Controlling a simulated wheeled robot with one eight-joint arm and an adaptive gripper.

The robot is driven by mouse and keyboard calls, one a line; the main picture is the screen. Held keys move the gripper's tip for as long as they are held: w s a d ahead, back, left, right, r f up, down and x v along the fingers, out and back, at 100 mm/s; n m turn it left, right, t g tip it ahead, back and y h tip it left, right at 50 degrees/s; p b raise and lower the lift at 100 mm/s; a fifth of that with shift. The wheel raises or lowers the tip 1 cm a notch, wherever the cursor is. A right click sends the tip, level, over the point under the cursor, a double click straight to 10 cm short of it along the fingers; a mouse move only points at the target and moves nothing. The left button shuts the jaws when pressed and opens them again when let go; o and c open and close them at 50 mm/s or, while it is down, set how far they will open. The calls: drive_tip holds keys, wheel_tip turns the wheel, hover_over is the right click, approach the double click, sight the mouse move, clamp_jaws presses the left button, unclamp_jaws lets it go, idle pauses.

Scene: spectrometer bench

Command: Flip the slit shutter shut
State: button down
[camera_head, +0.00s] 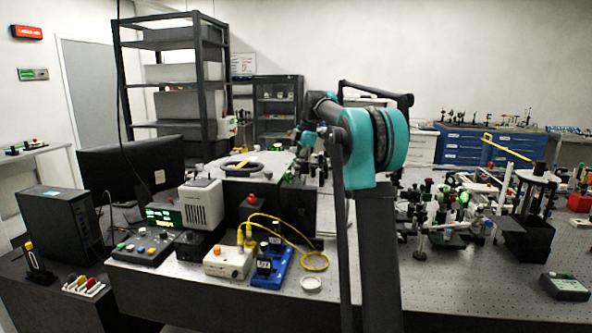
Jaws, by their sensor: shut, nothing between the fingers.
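My arm rises in front of the bench and bends away at a teal joint. My gripper (309,138) shows only as a small, partly hidden shape left of that joint. It is shut and empty, above the right edge of a pale flat-topped instrument (232,166). That top carries a dark ring-shaped part and a small orange piece (243,165). I cannot pick out the slit shutter with certainty. Small optical parts to the right of the instrument are crowded and partly hidden by my arm.
A grey boxy unit (202,206), a knobbed control box (145,247), a white button box (228,262) and a blue holder (272,266) with a yellow cable (318,262) stand at the front left. Crowded optics (450,205) fill the right. The front-right perforated tabletop (470,285) is fairly clear.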

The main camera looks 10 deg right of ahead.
drive_tip(key=shift+w+g, duration=0.3)
drive_tip(key=shift+w, duration=0.05)
drive_tip(key=shift+w+d+r, duration=0.1)
drive_tip(key=shift+w+d, duration=0.1)
drive_tip(key=shift+w, duration=0.25)
drive_tip(key=shift+w+d+r, duration=0.1)
drive_tip(key=shift+w+d, duration=0.1)
drive_tip(key=shift+w, duration=0.2)
drive_tip(key=shift+r, duration=0.1)
drive_tip(key=shift+r, duration=0.65)
drive_tip(key=v, duration=1.2)
